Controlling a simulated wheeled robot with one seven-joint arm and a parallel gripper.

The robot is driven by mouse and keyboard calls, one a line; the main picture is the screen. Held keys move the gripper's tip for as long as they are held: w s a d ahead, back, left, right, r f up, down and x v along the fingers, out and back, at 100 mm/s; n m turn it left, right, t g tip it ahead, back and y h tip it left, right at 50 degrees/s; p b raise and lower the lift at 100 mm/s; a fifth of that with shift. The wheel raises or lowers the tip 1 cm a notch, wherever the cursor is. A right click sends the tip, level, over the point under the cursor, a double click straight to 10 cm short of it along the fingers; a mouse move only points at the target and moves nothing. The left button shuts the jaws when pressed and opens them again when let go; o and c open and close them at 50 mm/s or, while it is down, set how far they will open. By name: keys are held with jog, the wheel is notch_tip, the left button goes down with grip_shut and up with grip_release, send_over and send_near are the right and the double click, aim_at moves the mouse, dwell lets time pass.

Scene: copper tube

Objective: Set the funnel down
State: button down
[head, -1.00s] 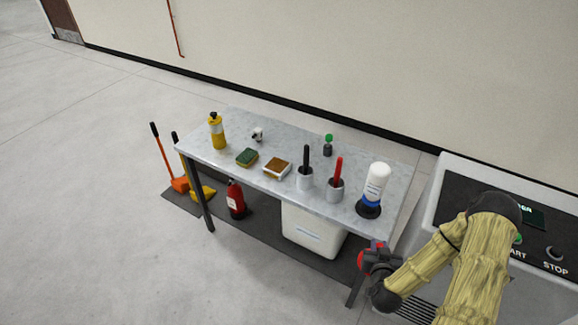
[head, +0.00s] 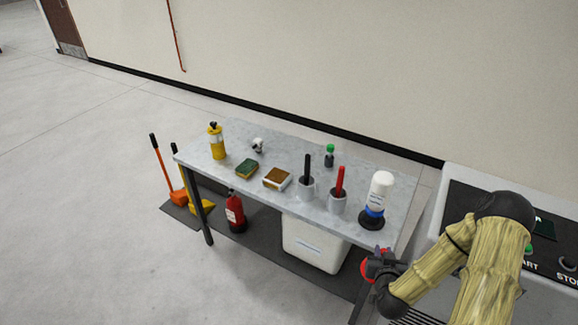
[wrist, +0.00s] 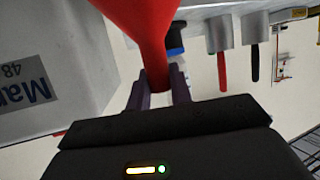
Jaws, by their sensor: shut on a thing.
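My gripper (wrist: 160,88) is shut on the red funnel (wrist: 147,22), with the narrow end between its fingers in the wrist view. In the head view my gripper (head: 385,268) is low at the right, beside the near right corner of the grey-topped table (head: 225,172). Only a small red part of the funnel (head: 367,271) shows there; the rest is hidden by my gripper and arm. The funnel is apart from the tabletop.
The tabletop holds a white bottle on a black base (head: 380,195), two cups with black and red handles (head: 338,203), a box (head: 277,180), a sponge (head: 246,169) and a yellow bottle (head: 217,145). A machine with START and STOP buttons (head: 545,265) stands right. Bare tabletop lies mid-back.

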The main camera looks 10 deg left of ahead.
jog(key=shift+r+p, duration=2.4)
jog(key=shift+r, duration=0.3)
jog(key=shift+a+f, duration=0.1)
jog(key=shift+f, duration=0.1)
